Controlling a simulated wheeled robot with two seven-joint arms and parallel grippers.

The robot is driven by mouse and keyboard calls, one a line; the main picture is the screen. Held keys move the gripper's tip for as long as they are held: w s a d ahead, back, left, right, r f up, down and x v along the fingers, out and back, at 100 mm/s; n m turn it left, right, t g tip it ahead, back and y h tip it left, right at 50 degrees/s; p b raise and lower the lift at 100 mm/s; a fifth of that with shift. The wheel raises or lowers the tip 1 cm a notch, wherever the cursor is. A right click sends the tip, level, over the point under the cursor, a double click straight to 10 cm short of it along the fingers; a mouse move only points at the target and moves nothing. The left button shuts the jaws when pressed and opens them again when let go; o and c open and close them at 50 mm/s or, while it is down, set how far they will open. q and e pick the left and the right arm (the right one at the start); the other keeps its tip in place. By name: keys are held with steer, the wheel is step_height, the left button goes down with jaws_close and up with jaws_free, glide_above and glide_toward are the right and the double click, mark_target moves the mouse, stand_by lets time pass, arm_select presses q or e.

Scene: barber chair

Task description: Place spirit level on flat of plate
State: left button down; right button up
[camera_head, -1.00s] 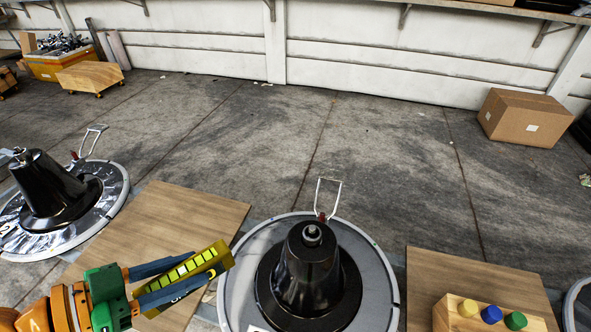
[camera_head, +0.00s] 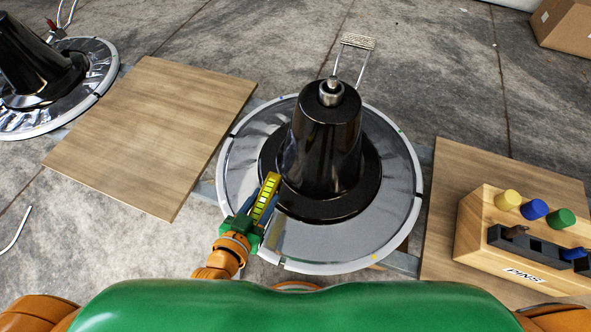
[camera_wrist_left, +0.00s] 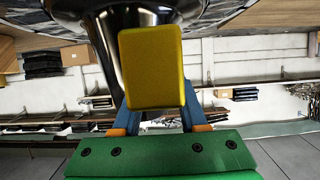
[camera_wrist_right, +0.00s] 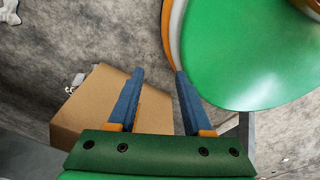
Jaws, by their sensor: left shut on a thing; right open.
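The yellow spirit level (camera_head: 266,196) is held in my left gripper (camera_head: 256,214), which is shut on it. In the head view the level is above the left front part of the round grey plate (camera_head: 340,243), close to the black cone-shaped column. I cannot tell whether it touches the plate. In the left wrist view the level's yellow end (camera_wrist_left: 151,66) fills the space in front of the blue fingers. My right gripper (camera_wrist_right: 160,82) is open and empty in the right wrist view. It is not visible in the head view.
The black column (camera_head: 322,145) stands at the plate's middle. A wooden board (camera_head: 150,130) lies to the left. A wooden pin block (camera_head: 500,235) stands on another board at right. A cardboard box (camera_head: 566,28) is at the back right; open floor lies behind the plate.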

arm_select(q)
steer(key=w+a+f+b, duration=0.1)
steer(key=w+f+b, duration=0.1)
steer(key=w+f, duration=0.1)
steer(key=w+a+f+b, duration=0.1)
steer(key=w+f+b, duration=0.2)
steer(key=w, duration=0.2)
steer(key=w+a+f+b, duration=0.1)
steer(key=w+f+b, duration=0.2)
steer(key=w, duration=0.1)
steer(key=shift+w, duration=0.2)
steer(key=shift+w+a+f, duration=0.1)
steer(key=shift+w+f, duration=0.2)
steer(key=shift+w, duration=0.05)
steer(key=f+b, duration=0.3)
steer(key=shift+w+a+f, duration=0.1)
steer(key=shift+w+f, duration=0.15)
steer(key=shift+w, duration=0.05)
steer(key=shift+r, duration=0.15)
arm_select(e)
steer(key=w+f+t, duration=0.1)
steer(key=w+f, duration=0.6)
steer(key=shift+w+d+f, duration=0.3)
steer(key=shift+d+f, duration=0.05)
